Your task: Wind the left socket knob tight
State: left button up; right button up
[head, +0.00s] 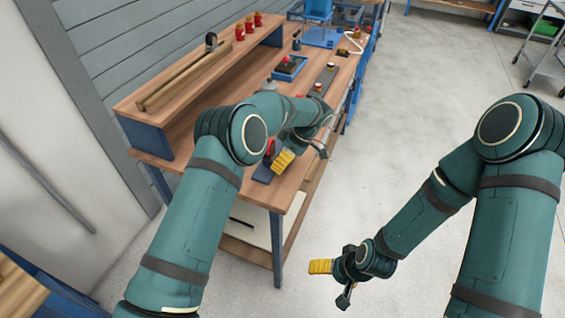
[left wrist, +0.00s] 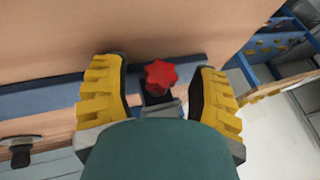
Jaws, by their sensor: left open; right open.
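A red star-shaped knob (left wrist: 160,75) sits on a dark socket mount on the workbench, between the two yellow fingers of my left gripper (left wrist: 158,92) in the left wrist view. The fingers stand open on either side of it, with gaps showing. In the head view my left gripper (head: 298,153) is over the near end of the bench, and a bit of red knob (head: 269,149) shows beside its yellow finger, partly hidden by my arm. My right gripper (head: 331,280) is open and empty above the floor, right of the bench.
The wooden bench (head: 292,192) has a raised shelf (head: 190,85) with wooden strips and several red items. A blue tray (head: 290,68) and a dark strip with small parts lie farther along the bench. Grey floor (head: 420,90) to the right is clear.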

pick_arm(q)
jog(key=v, duration=1.2)
